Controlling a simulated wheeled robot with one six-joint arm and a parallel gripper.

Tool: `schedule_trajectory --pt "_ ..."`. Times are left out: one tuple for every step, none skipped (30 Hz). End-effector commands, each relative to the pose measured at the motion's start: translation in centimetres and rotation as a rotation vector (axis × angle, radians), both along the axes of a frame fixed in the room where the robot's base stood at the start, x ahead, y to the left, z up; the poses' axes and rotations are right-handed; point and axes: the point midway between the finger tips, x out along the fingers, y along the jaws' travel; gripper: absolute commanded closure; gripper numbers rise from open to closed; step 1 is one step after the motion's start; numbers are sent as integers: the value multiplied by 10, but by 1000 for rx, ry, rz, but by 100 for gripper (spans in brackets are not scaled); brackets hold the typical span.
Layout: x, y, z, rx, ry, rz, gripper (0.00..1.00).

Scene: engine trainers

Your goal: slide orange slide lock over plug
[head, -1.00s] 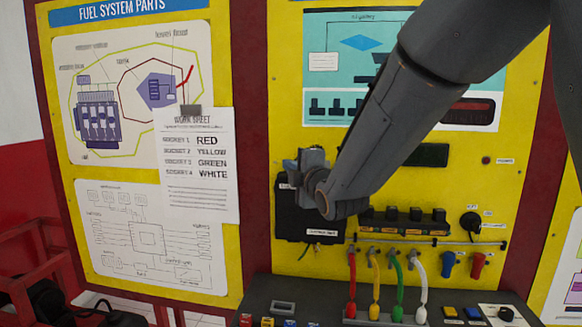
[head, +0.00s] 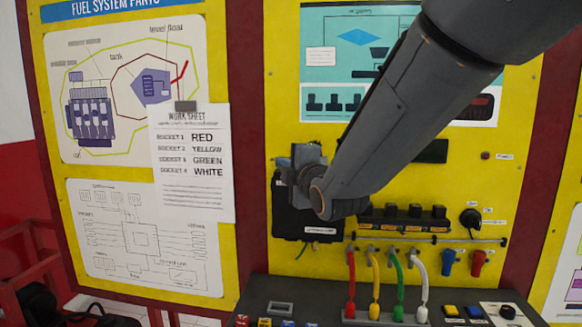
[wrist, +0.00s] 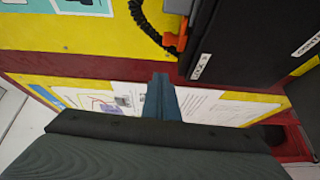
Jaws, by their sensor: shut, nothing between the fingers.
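The orange slide lock (wrist: 175,42) shows in the wrist view on a grey plug (wrist: 178,7) at the side of a black box (wrist: 240,45). I cannot tell whether it covers the plug. In the head view my arm hides the lock and plug, and only part of the black box (head: 292,222) shows. My gripper (wrist: 161,82) is shut and empty; its fingers show just below the lock in the wrist view, apart from it in the picture. In the head view my gripper (head: 300,172) is at the box's upper left.
A black corrugated cable (wrist: 147,27) runs beside the plug. Coloured leads (head: 375,280) and a row of black connectors (head: 415,212) are right of the box. A work sheet (head: 192,165) hangs to the left. A dark console (head: 262,290) stands below.

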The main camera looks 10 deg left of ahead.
Motion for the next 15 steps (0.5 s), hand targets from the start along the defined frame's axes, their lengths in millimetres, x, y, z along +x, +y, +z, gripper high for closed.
schedule_trajectory --pt "-7 -4 0 1 -2 0 100" --pt "-11 -8 0 1 -2 -1 100" --pt "-17 -12 0 1 -2 -2 100" --pt "-21 -15 -1 1 -3 -2 100" --pt "-25 -17 -1 0 -2 -2 100" --pt "-30 -20 0 1 -3 -2 100" --pt "-34 -23 0 1 -3 -2 100" --pt "-39 -25 1 1 -4 -2 100" --pt "-44 -28 0 1 -3 -2 100" --pt "-48 -31 0 1 -4 -2 100" --pt "-52 -33 1 1 -3 -2 100" --pt "-57 -36 0 1 -3 -2 100" --pt "-60 -38 0 1 -2 -2 100" --pt "-64 -40 1 1 -3 -2 100" --pt "-68 -42 0 1 -2 -2 100"
